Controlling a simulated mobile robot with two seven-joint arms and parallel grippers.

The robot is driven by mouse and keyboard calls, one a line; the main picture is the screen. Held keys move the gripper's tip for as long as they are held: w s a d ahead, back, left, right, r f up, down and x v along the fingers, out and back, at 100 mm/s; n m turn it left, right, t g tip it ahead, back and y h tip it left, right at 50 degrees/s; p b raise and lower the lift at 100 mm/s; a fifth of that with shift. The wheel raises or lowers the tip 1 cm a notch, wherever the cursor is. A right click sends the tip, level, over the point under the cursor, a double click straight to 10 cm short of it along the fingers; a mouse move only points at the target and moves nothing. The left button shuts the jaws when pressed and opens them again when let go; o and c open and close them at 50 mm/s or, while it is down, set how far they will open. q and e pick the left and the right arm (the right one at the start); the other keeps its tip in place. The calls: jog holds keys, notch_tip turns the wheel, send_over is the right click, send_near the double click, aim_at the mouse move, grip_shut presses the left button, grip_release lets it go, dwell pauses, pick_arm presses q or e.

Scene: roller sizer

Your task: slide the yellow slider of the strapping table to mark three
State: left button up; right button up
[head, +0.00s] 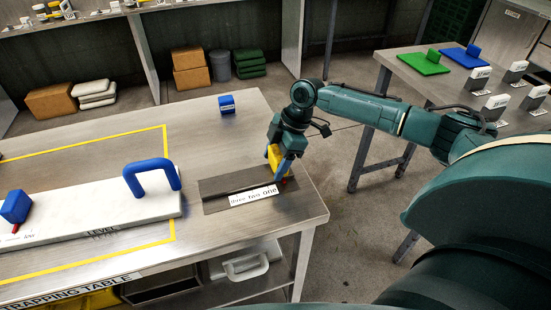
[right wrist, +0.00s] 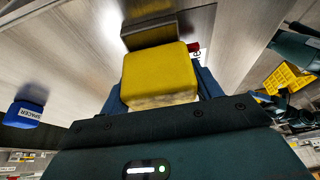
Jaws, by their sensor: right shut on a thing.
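The yellow slider (head: 274,155) sits at the right end of a dark track (head: 222,188) on the strapping table (head: 200,240). A white label strip (head: 253,196) in front of the track appears to read three, two, one from left to right. A small red pointer (head: 284,181) shows at the slider's foot, near the word one. My right gripper (head: 279,164) is shut on the yellow slider from above. In the right wrist view the yellow slider (right wrist: 158,75) fills the space between the fingers, with the track's dark end beyond. My left gripper is not in view.
A blue spacer block (head: 227,104) stands behind the track. A white level board (head: 100,210) with a blue handle (head: 152,177) lies left of the track. A second table (head: 400,65) with green and blue pieces stands at the right. The track left of the slider looks clear.

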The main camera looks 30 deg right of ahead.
jog(key=shift+c, duration=1.1)
jog(key=shift+a+r, duration=0.1)
jog(key=shift+a, duration=0.15)
jog(key=a+p, duration=0.2)
jog(key=a, duration=0.1)
jog(key=shift+w+a+r, duration=0.2)
jog(key=shift+w, duration=0.15)
jog(key=a, duration=0.2)
jog(key=w+a+p, duration=0.1)
jog(key=a, duration=0.2)
jog(key=w+a, duration=0.1)
jog(key=a, duration=0.2)
jog(key=shift+f, duration=0.25)
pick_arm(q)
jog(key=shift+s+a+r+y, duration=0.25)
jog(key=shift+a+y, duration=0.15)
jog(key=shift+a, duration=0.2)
pick_arm(e)
jog(key=o, duration=1.4)
jog(key=shift+d, duration=0.1)
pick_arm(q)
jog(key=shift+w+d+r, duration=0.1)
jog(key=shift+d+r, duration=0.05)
pick_arm(e)
jog(key=v, duration=1.3)
jog(key=shift+r, duration=0.1)
